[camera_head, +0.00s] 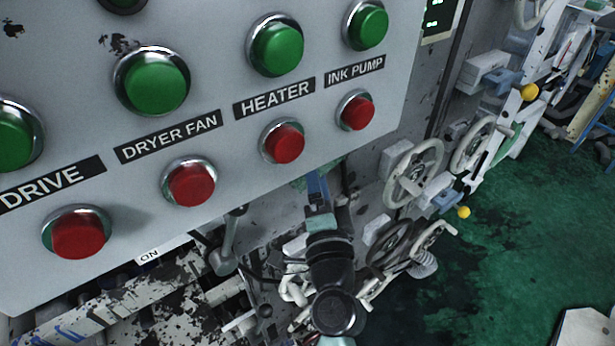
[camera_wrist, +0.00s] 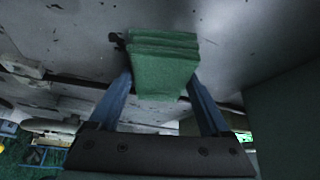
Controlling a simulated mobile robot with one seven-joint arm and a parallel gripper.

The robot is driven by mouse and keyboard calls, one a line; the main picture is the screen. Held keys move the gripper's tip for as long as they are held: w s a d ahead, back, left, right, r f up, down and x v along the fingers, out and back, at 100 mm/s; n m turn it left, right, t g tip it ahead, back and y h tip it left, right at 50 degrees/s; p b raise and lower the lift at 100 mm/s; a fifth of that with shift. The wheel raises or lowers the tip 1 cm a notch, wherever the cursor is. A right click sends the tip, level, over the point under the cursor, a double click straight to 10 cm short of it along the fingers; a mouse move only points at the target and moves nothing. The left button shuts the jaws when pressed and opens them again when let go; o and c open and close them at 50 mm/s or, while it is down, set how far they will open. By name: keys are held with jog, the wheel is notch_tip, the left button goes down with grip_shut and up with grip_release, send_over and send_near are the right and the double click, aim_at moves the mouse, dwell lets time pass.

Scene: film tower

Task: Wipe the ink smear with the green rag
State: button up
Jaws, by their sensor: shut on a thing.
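The green rag (camera_wrist: 160,62) is a folded, layered pad in the wrist view. My gripper (camera_wrist: 158,78) is shut on it, with a blue finger on each side. The rag is close to a pale, speckled surface; I cannot tell whether it touches. A dark mark (camera_wrist: 118,40) shows at the rag's upper left corner. In the head view my gripper (camera_head: 317,187) is at the lower edge of the button panel, its fingertips partly hidden. Dark smudges (camera_head: 119,43) lie above a green button on that panel; I cannot tell which mark is the ink smear.
The grey panel (camera_head: 225,150) carries several green and red buttons that stick out. Handwheels (camera_head: 413,173) and yellow-knobbed levers (camera_head: 463,212) jut out to the right of my arm. Worn machinery (camera_head: 150,300) lies at lower left. The stained green floor (camera_head: 510,235) is open at right.

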jog(key=shift+w+d+b, duration=0.8)
jog(key=shift+w+d, duration=0.1)
jog(key=shift+d, duration=0.15)
jog(key=w+d+b, duration=0.3)
jog(key=d+b, duration=0.1)
jog(key=d, duration=0.1)
jog(key=shift+w, duration=0.35)
